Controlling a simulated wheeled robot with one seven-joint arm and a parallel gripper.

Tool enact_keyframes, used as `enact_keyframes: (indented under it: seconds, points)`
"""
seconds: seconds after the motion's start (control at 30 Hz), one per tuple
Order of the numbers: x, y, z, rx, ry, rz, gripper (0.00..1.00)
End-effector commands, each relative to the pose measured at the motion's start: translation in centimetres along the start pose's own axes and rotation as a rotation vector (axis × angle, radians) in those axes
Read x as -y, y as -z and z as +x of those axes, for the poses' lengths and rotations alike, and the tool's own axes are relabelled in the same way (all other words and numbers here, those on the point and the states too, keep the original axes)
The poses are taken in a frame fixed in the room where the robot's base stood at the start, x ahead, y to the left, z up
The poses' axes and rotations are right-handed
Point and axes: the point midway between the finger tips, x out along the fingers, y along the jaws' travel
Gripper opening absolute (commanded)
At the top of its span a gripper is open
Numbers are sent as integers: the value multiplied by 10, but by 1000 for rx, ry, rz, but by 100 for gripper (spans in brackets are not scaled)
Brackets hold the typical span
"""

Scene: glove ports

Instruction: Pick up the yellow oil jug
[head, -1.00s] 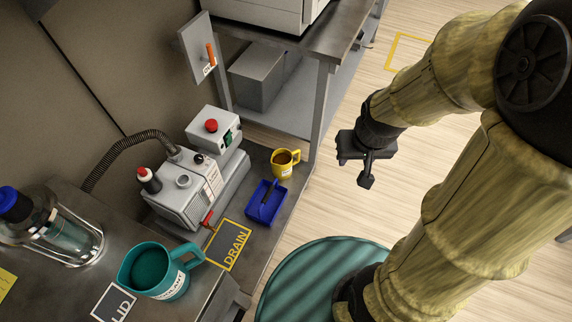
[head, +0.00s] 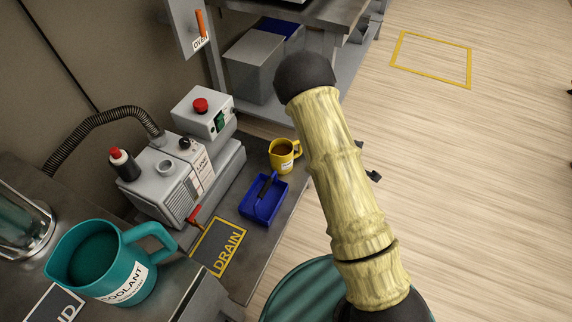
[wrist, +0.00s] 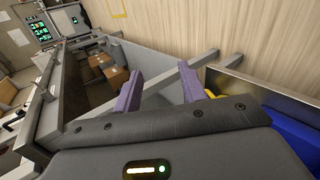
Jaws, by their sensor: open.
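The yellow oil jug (head: 285,155) stands upright on the grey bench near its right edge in the head view, with dark liquid inside and its handle to the right. In the head view my arm hides most of the gripper; only a small dark part shows right of the arm. The gripper is apart from the jug, and my arm stands just to the jug's right.
A blue tray (head: 264,203) with a dark-handled tool sits close in front of the jug. A grey pump (head: 166,180) is to its left, with a DRAIN mark (head: 218,248) nearby. A teal coolant jug (head: 105,262) stands front left. Open floor (head: 470,200) lies right.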

Motion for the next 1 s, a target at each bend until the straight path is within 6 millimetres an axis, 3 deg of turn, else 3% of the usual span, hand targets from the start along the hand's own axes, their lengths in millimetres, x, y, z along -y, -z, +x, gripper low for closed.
enact_keyframes:
  seconds: [0.03, 0.1, 0.4, 0.57, 0.73, 0.83, 1.0]
  points:
    - [22, 2, 21, -1, -48, -102, 41]
    - [34, 6, 39, -5, -125, -243, 41]
    - [90, 37, 91, -28, -493, -879, 41]
    - [129, 64, 103, -49, -725, -1222, 41]
    - [168, 90, 103, -72, -965, -1504, 41]
    - [180, 98, 100, -78, -1048, -1587, 41]
    - [182, 101, 97, -78, -1083, -1617, 41]
